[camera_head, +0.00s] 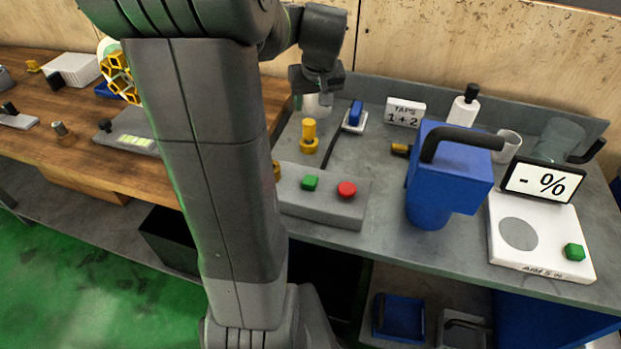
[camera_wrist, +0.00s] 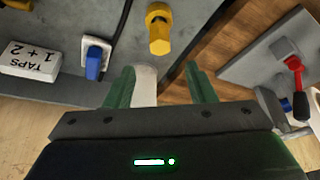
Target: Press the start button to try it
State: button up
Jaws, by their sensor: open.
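A grey control box (camera_head: 325,208) lies on the grey bench top. It carries a green button (camera_head: 310,183) on its left and a red button (camera_head: 347,190) on its right. No label on either is readable. My gripper (camera_head: 316,88) is behind the box, near the back of the bench. In the wrist view my gripper (camera_wrist: 160,70) has its two green fingers apart, with a pale cylinder (camera_wrist: 145,84) visible between them. I cannot tell whether they touch it. The control box is not visible in the wrist view.
A yellow tap-like fitting (camera_head: 309,136), a blue switch (camera_head: 355,114) and a "TAPS 1 + 2" sign (camera_head: 405,112) stand behind the box. A white scale (camera_head: 550,262) has another green button (camera_head: 574,252).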

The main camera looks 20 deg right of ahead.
grip_shut()
dwell(1.5)
